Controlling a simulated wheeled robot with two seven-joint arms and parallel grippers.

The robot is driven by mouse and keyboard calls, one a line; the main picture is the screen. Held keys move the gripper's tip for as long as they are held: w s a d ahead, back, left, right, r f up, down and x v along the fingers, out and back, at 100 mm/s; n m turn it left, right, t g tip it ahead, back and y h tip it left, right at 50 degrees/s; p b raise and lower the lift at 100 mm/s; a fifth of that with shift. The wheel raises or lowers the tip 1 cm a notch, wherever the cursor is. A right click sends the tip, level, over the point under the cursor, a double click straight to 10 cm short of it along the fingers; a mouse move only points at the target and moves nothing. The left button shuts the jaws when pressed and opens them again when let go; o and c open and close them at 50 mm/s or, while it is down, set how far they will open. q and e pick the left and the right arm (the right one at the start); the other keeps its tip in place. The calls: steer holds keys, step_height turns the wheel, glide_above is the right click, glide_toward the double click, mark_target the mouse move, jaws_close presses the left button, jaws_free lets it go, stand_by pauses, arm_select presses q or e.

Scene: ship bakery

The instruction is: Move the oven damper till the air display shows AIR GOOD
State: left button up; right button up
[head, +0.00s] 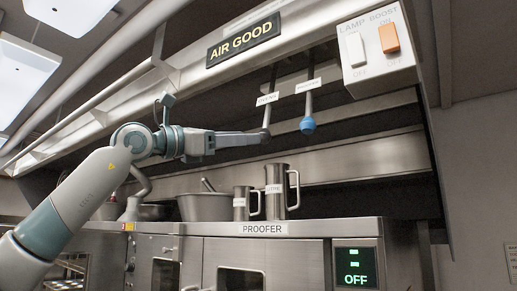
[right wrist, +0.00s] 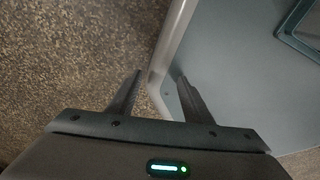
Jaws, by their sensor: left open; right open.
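The air display (head: 244,44) on the hood's slanted face reads AIR GOOD. Two levers hang under the hood. The left lever (head: 273,76) bears a small tag that seems to read OVENS. The right lever (head: 309,103) has a blue knob and a tag too small to read surely. My left gripper (head: 264,137) is at the lower end of the left lever, its jaws open; whether it touches the lever I cannot tell. My right gripper (right wrist: 156,82) shows in the right wrist view, open and empty above a speckled floor.
A switch box (head: 377,50) with a white and an orange switch hangs at the upper right. A proofer (head: 310,229) stands below, its panel (head: 356,267) showing OFF. A tall steel jug (head: 277,190), a smaller jug (head: 240,204) and a bowl (head: 205,208) stand on it.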

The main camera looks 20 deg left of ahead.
arm_select(q)
steer(key=b+v, duration=0.2)
steer(key=v, duration=0.4)
arm_select(e)
steer(key=w+a+t, duration=0.2)
steer(key=w+a, duration=0.2)
steer(key=w, duration=0.6)
steer(key=shift+r+t+y, duration=0.3)
steer(key=shift+y, duration=0.1)
arm_select(q)
steer(key=shift+s+a, duration=0.15)
